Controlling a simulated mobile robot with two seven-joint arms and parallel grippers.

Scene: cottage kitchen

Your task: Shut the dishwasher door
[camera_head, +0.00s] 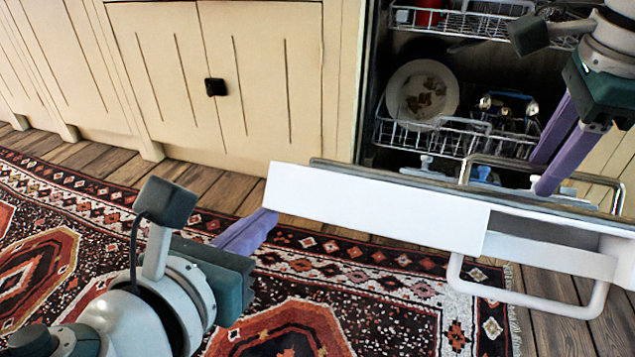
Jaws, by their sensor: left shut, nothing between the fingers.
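The dishwasher door (375,208) is white and stands open, tilted out in front of the dishwasher opening. A pale handle (525,300) juts from its right part. My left gripper (272,216) is shut and empty, its purple fingertips close to the left end of the door; I cannot tell if they touch it. My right gripper (540,175) comes in from the upper right. Its two purple fingers are apart with nothing seen between them, over the inner side of the door near a metal rail (490,163). Part of the door's right end is cut off by the frame.
Inside the dishwasher, the lower rack (425,138) holds a soiled plate (422,92). The upper rack (460,22) holds a red item (430,10). Cream cabinets (260,80) stand to the left. A patterned rug (330,285) covers the wooden floor, clear left of the door.

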